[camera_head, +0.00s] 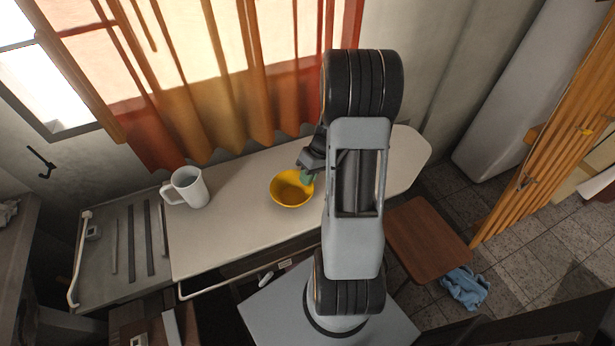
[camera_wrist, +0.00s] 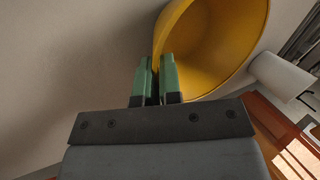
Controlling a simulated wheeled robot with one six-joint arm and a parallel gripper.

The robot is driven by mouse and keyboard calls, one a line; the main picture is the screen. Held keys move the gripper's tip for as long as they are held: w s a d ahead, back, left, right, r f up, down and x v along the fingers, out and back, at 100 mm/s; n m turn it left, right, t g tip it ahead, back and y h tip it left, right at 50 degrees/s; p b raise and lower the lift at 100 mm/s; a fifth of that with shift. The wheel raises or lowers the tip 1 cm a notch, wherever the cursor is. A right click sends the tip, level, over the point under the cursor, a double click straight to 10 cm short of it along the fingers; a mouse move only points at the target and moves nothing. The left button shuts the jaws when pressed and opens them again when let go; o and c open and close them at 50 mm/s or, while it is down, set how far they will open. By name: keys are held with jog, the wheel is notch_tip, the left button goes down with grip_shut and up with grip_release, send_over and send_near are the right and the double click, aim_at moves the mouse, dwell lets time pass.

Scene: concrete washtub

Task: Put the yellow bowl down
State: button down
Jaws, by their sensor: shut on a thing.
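The yellow bowl (camera_head: 289,190) shows at the middle of the pale worktop (camera_head: 240,231) in the head view, with its opening up. In the wrist view the bowl (camera_wrist: 212,45) fills the upper right. My gripper (camera_head: 306,175) is at the bowl's right rim. In the wrist view my gripper's green fingers (camera_wrist: 157,78) are shut on the bowl's rim wall, one finger on each side. I cannot tell whether the bowl's base touches the worktop. My arm hides part of the worktop to the right of the bowl.
A white mug (camera_head: 191,189) stands on the worktop left of the bowl; it also shows in the wrist view (camera_wrist: 281,76). An orange curtain (camera_head: 215,90) hangs behind. A brown stool (camera_head: 427,239) and a blue cloth (camera_head: 465,287) are at the right. Worktop between mug and bowl is clear.

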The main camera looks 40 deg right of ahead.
jog(key=shift+f, duration=0.2)
jog(key=c, duration=1.3)
grip_release()
jog(key=shift+r, duration=0.1)
jog(key=shift+r, duration=0.2)
jog(key=v, duration=1.1)
notch_tip(320, 180, up, 6)
jog(key=h, duration=0.3)
send_over(295, 199)
jog(key=s+a+r+t+h, duration=0.1)
jog(key=s+a+t+h, duration=0.1)
jog(key=s+a, duration=0.3)
jog(key=a+t, duration=0.1)
jog(key=a, duration=0.2)
jog(key=shift+s+a+r+m+p, duration=0.2)
jog(key=shift+s+r+m+p, duration=0.1)
jog(key=shift+r+m, duration=0.1)
jog(key=shift+r, duration=0.1)
